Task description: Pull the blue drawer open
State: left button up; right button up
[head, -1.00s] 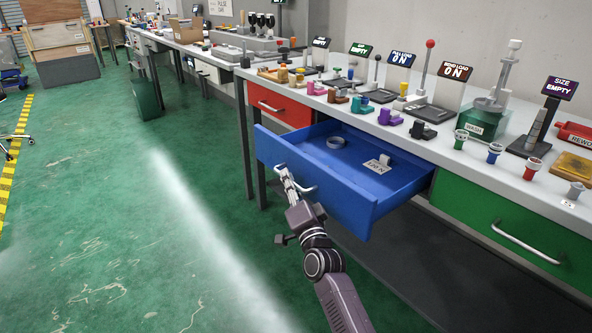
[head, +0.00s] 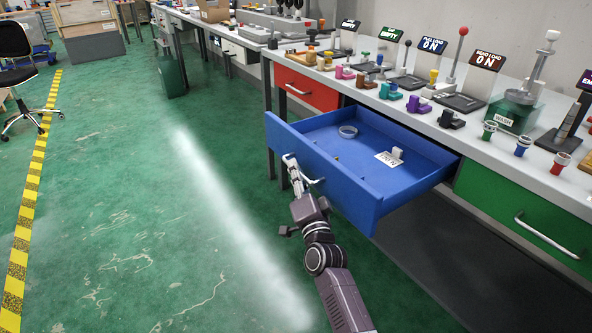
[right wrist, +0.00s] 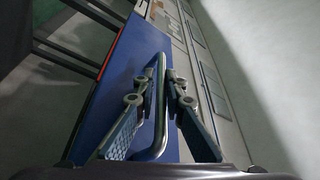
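The blue drawer (head: 320,172) stands pulled well out from under the bench. My right gripper (head: 293,170) is at the handle on its front, with the arm reaching up from the bottom of the head view. In the right wrist view the metal handle (right wrist: 161,105) runs between the two fingers of my right gripper (right wrist: 156,88), which are closed in around it. The blue drawer front (right wrist: 122,75) lies beyond the fingers. My left gripper is not in view.
A red drawer (head: 305,88) is shut to the left and a green drawer (head: 515,205) is shut to the right. The bench top carries several coloured parts and signed stations. Green floor (head: 130,200) is open at left, with an office chair (head: 18,75) beyond the yellow tape.

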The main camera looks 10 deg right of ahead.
jog(key=o, duration=0.3)
jog(key=v, duration=1.2)
